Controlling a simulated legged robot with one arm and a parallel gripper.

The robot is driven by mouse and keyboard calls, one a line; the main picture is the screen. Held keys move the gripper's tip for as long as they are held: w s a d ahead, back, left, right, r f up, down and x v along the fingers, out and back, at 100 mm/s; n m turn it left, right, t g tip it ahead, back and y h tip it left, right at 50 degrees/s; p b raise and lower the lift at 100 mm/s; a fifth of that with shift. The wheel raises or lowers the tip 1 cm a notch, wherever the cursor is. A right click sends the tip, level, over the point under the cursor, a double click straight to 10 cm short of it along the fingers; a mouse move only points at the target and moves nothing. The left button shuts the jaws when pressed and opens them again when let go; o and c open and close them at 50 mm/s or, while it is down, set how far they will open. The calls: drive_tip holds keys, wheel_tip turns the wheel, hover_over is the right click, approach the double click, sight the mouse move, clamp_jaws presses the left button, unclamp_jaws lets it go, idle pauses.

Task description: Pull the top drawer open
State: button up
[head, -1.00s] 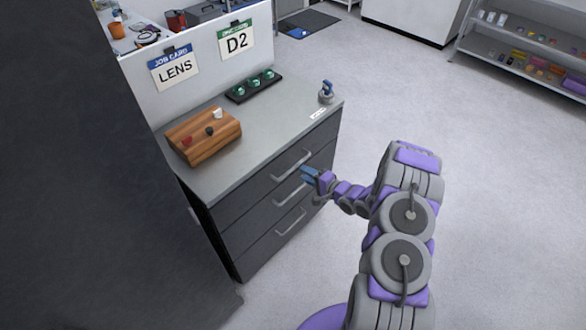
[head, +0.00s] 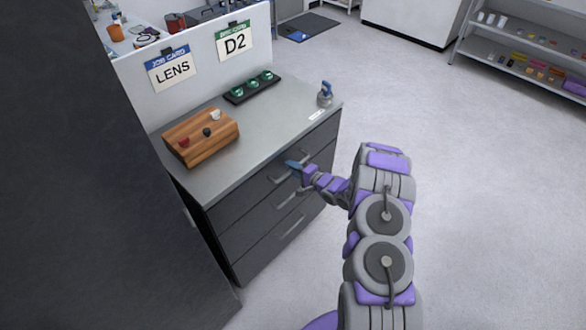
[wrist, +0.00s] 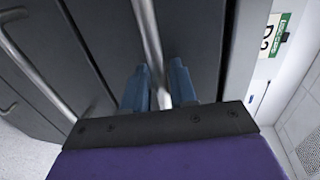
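The dark grey cabinet has three drawers with bar handles, and all look shut in the head view. The top drawer (head: 249,190) is just under the grey worktop. In the wrist view, the bar handle (wrist: 147,25) runs down between the two blue fingers of my gripper (wrist: 160,80). The fingers stand apart with the bar between them. Whether they press on it, I cannot tell.
On the worktop (head: 262,130) are a wooden block with small pieces (head: 185,152), a black tray with green-topped items (head: 240,96) and a blue-and-grey item (head: 324,96). A dark panel (head: 80,200) stands close at left. The floor (head: 470,200) at right is clear.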

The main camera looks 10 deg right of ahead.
drive_tip(key=shift+d, duration=0.15)
drive_tip(key=c, duration=0.3)
drive_tip(key=shift+c, duration=0.7)
clamp_jaws()
drive_tip(key=shift+s, duration=0.1)
drive_tip(key=f+p+v, duration=0.2)
drive_tip(key=p+v, duration=0.1)
drive_tip(key=v, duration=0.8)
drive_tip(key=s+f+p+v, duration=0.1)
drive_tip(key=p+v, duration=0.3)
drive_tip(key=v, duration=0.8)
drive_tip(key=shift+d+f, duration=0.2)
drive_tip(key=shift+f, duration=0.8)
drive_tip(key=shift+s, duration=0.1)
